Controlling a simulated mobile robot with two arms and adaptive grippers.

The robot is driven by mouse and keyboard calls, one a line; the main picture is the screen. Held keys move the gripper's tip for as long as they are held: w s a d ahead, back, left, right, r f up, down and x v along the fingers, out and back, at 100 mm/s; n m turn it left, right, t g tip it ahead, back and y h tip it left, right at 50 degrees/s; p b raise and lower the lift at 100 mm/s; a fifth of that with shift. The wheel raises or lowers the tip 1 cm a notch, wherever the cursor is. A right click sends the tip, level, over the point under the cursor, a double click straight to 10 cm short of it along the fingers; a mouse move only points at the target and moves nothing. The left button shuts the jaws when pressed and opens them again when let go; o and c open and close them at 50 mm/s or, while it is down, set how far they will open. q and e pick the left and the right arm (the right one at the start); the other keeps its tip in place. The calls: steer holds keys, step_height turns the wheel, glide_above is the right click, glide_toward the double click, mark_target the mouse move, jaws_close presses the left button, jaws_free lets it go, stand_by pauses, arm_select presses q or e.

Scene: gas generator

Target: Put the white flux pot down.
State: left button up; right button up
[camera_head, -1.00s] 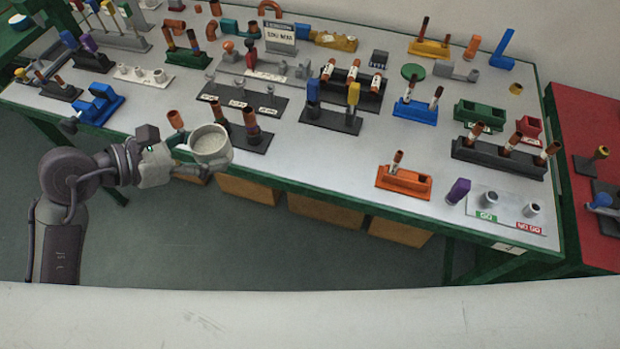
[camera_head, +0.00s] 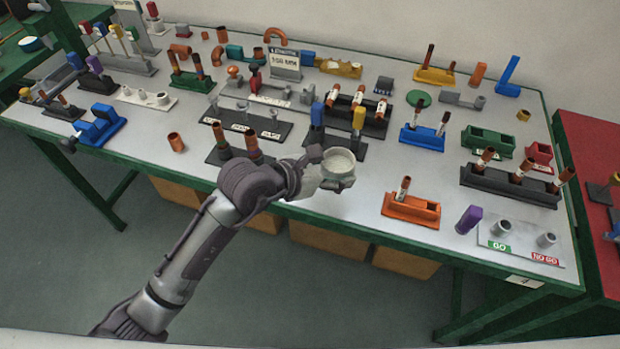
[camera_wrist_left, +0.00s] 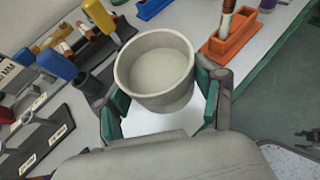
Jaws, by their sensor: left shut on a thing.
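The white flux pot (camera_head: 338,163) is a round, open-topped cup with pale contents. My left gripper (camera_head: 336,182) is shut on it and holds it upright near the front edge of the grey bench top (camera_head: 380,178). In the left wrist view the pot (camera_wrist_left: 156,70) sits between the two green-padded fingers of the gripper (camera_wrist_left: 160,105). I cannot tell whether the pot's base touches the bench top. My right gripper is in neither view.
A black holder with blue and yellow handles (camera_head: 345,142) stands just behind the pot. An orange block with a copper tube (camera_head: 411,208) is to its right. Bare bench top lies between the pot and the orange block.

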arm_select(q)
steer(key=w+a+f, duration=0.2)
steer(key=a, duration=0.1)
steer(key=w+a+f, duration=0.1)
steer(key=a, duration=0.1)
steer(key=shift+w+f, duration=0.1)
steer(key=shift+f, duration=0.2)
step_height(320, 180, down, 3)
steer(key=shift+d+f, duration=0.1)
steer(key=shift+f, duration=0.3)
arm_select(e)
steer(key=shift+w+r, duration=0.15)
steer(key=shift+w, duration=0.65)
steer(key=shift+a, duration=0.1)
arm_select(q)
steer(key=o, duration=1.3)
steer(key=shift+f, duration=0.15)
steer(key=shift+c, duration=0.2)
